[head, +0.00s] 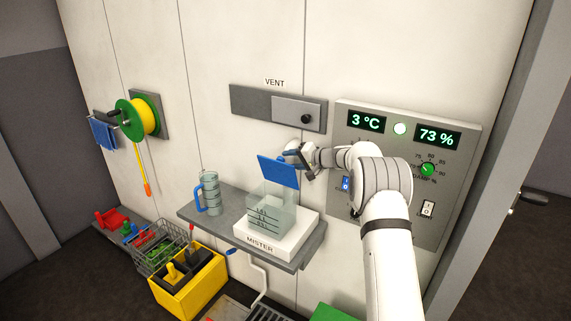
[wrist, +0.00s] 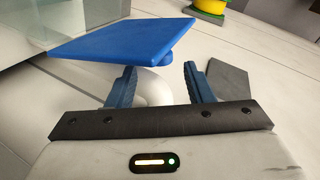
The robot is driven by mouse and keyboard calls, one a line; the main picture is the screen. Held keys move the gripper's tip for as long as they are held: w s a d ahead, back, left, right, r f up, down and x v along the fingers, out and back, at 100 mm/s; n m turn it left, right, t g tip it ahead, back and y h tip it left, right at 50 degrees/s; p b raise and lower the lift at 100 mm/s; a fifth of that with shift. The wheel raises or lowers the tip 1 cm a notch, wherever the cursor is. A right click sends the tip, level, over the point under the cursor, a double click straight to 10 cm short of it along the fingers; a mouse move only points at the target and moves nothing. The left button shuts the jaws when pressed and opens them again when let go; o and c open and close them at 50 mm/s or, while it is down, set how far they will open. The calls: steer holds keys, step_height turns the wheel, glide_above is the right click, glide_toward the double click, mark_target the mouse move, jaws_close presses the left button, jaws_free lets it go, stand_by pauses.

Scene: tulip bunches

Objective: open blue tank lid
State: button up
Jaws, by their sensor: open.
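The blue lid (head: 277,171) is tilted up steeply above the back of the clear tank (head: 270,213), and the tank's top looks uncovered. The tank sits on the white mister base (head: 262,240). My gripper (head: 294,153) is at the lid's upper right edge. In the wrist view the blue lid (wrist: 125,38) lies just beyond my gripper (wrist: 160,76), whose fingers are apart with nothing clasped between them. A rounded blue knob shows at the lid's edge near the fingers; I cannot tell whether they touch it. Part of the clear tank (wrist: 30,35) shows at left.
A clear jug (head: 210,194) with a blue handle stands left of the tank on the grey shelf (head: 190,212). A vent panel (head: 252,104) and a control panel (head: 455,165) are on the wall. A yellow caddy (head: 190,285) and wire basket stand below left.

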steer(key=shift+v, duration=0.85)
